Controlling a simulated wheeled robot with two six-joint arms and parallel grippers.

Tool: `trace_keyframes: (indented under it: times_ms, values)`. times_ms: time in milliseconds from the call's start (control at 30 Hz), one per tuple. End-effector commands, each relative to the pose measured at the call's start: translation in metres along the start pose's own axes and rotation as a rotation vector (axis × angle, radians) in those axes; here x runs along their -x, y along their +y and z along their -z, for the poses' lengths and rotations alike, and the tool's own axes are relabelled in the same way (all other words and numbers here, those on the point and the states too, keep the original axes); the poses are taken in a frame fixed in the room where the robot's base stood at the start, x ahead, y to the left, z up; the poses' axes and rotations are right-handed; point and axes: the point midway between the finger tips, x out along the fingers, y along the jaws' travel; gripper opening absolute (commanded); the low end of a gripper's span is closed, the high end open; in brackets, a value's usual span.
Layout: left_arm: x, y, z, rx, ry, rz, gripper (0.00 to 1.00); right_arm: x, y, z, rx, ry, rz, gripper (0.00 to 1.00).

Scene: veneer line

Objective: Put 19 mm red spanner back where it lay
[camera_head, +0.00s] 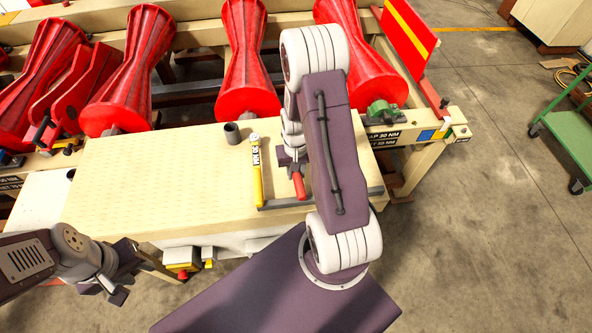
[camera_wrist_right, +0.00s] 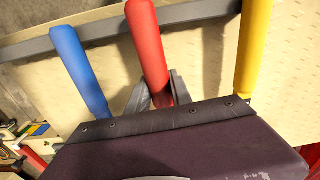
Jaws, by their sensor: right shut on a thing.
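The red spanner (camera_head: 299,185) shows as a red handle near the front edge of the bench, below my right gripper (camera_head: 292,160). In the right wrist view its red handle (camera_wrist_right: 146,40) runs between the fingers of my right gripper (camera_wrist_right: 155,95), which is shut on it. The handle crosses a grey strip (camera_wrist_right: 75,40); I cannot tell whether it rests there or hangs just above. Its head is hidden, and no size marking is readable. My left gripper (camera_head: 104,287) is in front of the bench at lower left, empty, with its fingers apart.
A blue handle (camera_wrist_right: 80,70) lies left of the red one and a yellow handle (camera_wrist_right: 254,45) right. The yellow tool (camera_head: 257,172) and a dark cup (camera_head: 232,133) are on the bench (camera_head: 150,185). Red rollers (camera_head: 247,70) stand behind. The bench's left half is clear.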

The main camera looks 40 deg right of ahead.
Motion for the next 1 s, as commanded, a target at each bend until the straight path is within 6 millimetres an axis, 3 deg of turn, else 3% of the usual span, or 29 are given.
trace_keyframes:
  times_ms: [1000]
  values:
    - [-0.001, 0.0, 0.0, 0.0, 0.001, 0.0, 0.36, -0.002, -0.01, -0.001, -0.061, 0.004, -0.001, 0.0]
